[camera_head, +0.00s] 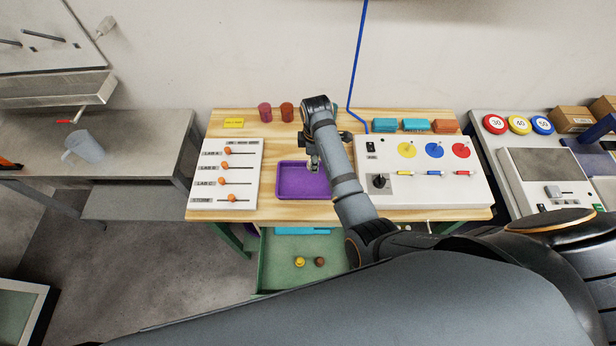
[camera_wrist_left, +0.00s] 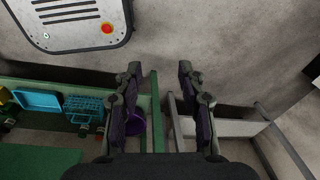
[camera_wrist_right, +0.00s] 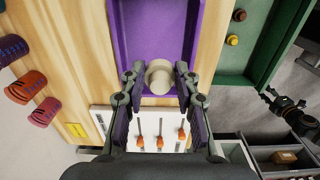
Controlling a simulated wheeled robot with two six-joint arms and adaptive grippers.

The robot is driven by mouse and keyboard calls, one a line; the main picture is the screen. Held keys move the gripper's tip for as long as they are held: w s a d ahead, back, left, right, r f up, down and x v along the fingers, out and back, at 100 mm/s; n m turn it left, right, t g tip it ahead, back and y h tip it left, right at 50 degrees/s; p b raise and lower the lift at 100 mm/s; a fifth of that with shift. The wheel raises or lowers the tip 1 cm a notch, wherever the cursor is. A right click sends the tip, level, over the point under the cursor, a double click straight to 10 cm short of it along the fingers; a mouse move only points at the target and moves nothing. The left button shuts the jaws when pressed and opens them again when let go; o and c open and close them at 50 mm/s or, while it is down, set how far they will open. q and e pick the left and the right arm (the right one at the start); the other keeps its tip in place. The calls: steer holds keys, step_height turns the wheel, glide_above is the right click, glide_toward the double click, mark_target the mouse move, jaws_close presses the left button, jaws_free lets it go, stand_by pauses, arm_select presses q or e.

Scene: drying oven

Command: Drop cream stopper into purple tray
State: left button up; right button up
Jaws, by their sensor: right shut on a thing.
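The cream stopper (camera_wrist_right: 159,76) sits between the fingertips of my right gripper (camera_wrist_right: 159,80) in the right wrist view, and the gripper is shut on it. The purple tray (camera_wrist_right: 152,24) lies beneath, with the stopper over its near end. In the head view the tray (camera_head: 302,192) rests on the wooden table, and my right gripper (camera_head: 314,163) is over its upper part. The stopper's height above the tray floor is hard to judge. My left gripper (camera_wrist_left: 160,72) is open and empty in the left wrist view, away from the tray.
A slider panel (camera_head: 226,174) stands left of the tray and a switch panel (camera_head: 424,172) right of it. Red cups (camera_head: 265,112) stand behind. A green drawer (camera_head: 273,265) is open below, holding a yellow stopper (camera_head: 299,262) and a brown stopper (camera_head: 320,262).

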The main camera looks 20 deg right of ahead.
steer(key=f, duration=0.3)
steer(key=shift+w, duration=0.4)
steer(key=shift+f, duration=0.75)
steer(key=o, duration=0.6)
steer(key=shift+c, duration=0.2)
steer(key=shift+o, duration=1.1)
steer(key=shift+w, duration=0.1)
arm_select(q)
steer(key=shift+w, duration=0.8)
arm_select(e)
steer(key=shift+o, duration=0.2)
